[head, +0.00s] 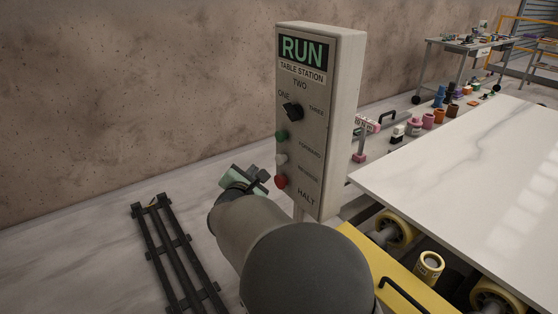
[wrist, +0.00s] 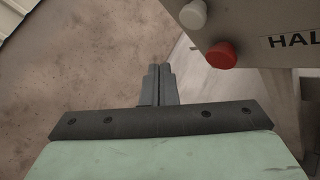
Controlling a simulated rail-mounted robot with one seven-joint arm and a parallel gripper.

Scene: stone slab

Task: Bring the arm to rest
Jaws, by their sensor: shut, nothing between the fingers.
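My gripper (head: 264,175) is beside the lower left edge of the control box (head: 343,120) in the head view, close to its red button. In the wrist view my gripper (wrist: 157,72) has its two dark fingers together, with nothing between them. The red button (wrist: 221,55) and the white button (wrist: 193,14) show to the right of the fingers, apart from them. The box carries a RUN sign, a black selector knob (head: 292,111), a green button (head: 281,135), a white button (head: 281,159) and a red button (head: 281,181) by the word HALT.
A white stone slab (head: 470,170) lies on a roller table at the right. A yellow beam (head: 355,245) runs below it. A black rail frame (head: 172,250) stands on the floor at left. A cart (head: 470,50) is far back. Floor left of the box is mostly clear.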

